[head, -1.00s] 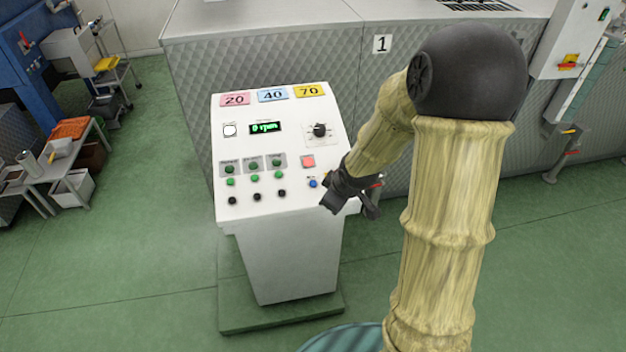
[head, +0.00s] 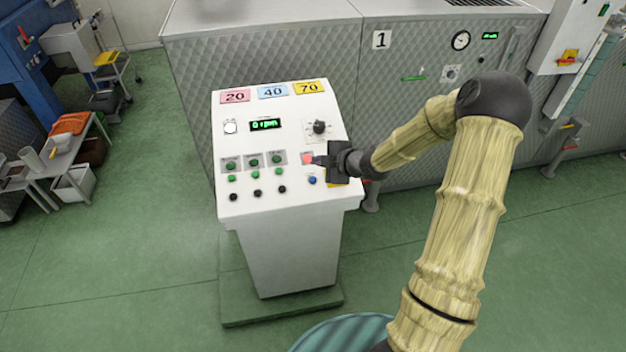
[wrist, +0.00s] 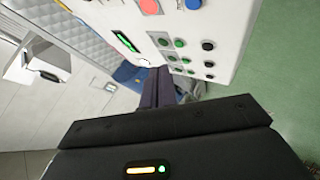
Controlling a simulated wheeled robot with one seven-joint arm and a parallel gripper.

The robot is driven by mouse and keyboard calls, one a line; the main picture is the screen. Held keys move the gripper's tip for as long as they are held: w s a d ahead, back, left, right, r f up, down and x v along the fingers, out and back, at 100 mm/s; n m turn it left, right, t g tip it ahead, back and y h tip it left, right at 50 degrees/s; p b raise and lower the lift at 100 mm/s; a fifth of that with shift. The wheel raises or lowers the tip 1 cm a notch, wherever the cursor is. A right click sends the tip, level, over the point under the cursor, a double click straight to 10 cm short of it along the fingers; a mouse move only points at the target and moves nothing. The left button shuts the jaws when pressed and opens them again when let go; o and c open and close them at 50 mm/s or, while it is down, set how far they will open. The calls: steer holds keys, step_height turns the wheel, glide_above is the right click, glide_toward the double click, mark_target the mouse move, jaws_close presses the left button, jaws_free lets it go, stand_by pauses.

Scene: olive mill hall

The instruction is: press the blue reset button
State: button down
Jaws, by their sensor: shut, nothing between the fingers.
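The blue reset button (head: 312,180) is at the lower right of the white sloped control panel (head: 235,205), below a red button (head: 308,159). It also shows at the top edge of the wrist view (wrist: 193,4), beside the red button (wrist: 150,6). My gripper (head: 318,160) is shut and empty. In the head view its fingers point left across the panel's right side, close to the red button and just above the blue one. I cannot tell whether the fingertips touch the panel. In the wrist view the dark fingers (wrist: 158,88) point away from me, with the panel beyond.
Green buttons (head: 254,177), black buttons (head: 257,193), a black knob (head: 319,127) and a green display (head: 265,125) share the panel. A grey machine (head: 265,55) stands behind it. A low table (head: 62,160) is at the left. The green floor between is clear.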

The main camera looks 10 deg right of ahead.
steer(key=shift+w+f+b, duration=0.4)
steer(key=shift+f+b, duration=0.5)
steer(key=shift+f, duration=0.5)
steer(key=shift+w+f+b, duration=0.4)
steer(key=shift+f+b, duration=0.5)
steer(key=shift+f, duration=0.45)
steer(key=shift+w+f+b, duration=0.4)
steer(key=shift+f+b, duration=0.5)
steer(key=shift+f, duration=0.5)
steer(key=shift+w+f+b, duration=0.15)
steer(key=shift+f+b, duration=0.2)
steer(key=shift+f+b, duration=0.35)
steer(key=shift+f, duration=0.05)
steer(key=shift+r, duration=0.15)
steer(key=shift+s+r+p, duration=0.2)
steer(key=shift+r+p, duration=0.3)
steer(key=shift+r, duration=0.15)
steer(key=r+p, duration=0.1)
steer(key=r, duration=0.1)
steer(key=s+r+p, duration=0.1)
steer(key=r+p, duration=0.1)
steer(key=shift+s+r, duration=0.2)
steer(key=shift+r, duration=0.2)
